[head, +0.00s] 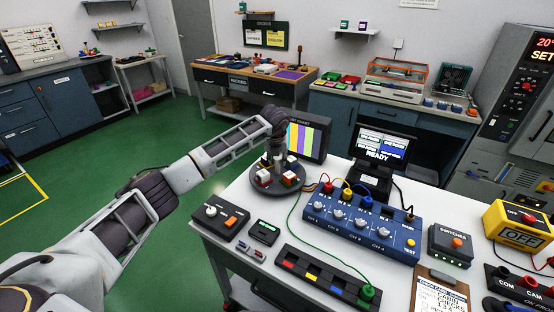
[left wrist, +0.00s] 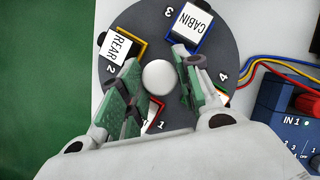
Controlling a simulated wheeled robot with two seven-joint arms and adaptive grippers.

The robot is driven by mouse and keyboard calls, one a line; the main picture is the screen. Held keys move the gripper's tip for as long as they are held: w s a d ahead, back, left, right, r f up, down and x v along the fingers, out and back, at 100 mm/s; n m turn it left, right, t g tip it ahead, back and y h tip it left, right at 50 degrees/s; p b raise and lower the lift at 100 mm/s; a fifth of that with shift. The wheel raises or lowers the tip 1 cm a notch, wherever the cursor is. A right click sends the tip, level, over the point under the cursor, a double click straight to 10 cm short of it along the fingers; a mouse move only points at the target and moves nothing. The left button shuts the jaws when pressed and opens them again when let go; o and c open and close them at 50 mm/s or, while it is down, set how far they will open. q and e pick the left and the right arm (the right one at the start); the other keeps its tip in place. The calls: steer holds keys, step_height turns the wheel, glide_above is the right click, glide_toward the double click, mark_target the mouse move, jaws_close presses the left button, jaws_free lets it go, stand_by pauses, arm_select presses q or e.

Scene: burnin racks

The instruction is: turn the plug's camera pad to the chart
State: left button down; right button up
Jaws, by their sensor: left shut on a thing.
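My left gripper (head: 272,160) points down over a dark round turntable (head: 262,193) on the white table. Around the knob are numbered pads: REAR (left wrist: 120,46) with a yellow frame by 2, CABIN (left wrist: 192,22) with a blue frame by 3, a red-framed one by 1, and one by 4, the last two mostly hidden by the fingers. The chart (head: 308,140), with coloured vertical bars, stands behind the turntable. My right gripper is not in view.
A blue channel box (head: 362,228) holds red, yellow and blue plugs. A green plug (head: 367,292) on a green cable sits in a black strip (head: 326,278). A screen (head: 384,145) reads READY. A knob box (head: 226,216) stands left of the strip.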

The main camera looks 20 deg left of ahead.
arm_select(q)
steer(key=shift+n, duration=0.5)
steer(key=shift+n+y, duration=0.3)
steer(key=shift+n+b, duration=0.3)
steer(key=shift+n, duration=0.1)
steer(key=shift+n+y, duration=0.3)
steer(key=shift+n, duration=0.1)
steer(key=shift+w, duration=0.1)
steer(key=shift+n, duration=0.4)
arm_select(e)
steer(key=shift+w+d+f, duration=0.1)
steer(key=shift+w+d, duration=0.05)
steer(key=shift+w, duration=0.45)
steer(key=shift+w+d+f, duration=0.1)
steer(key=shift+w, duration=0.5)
arm_select(q)
steer(key=shift+g, duration=0.3)
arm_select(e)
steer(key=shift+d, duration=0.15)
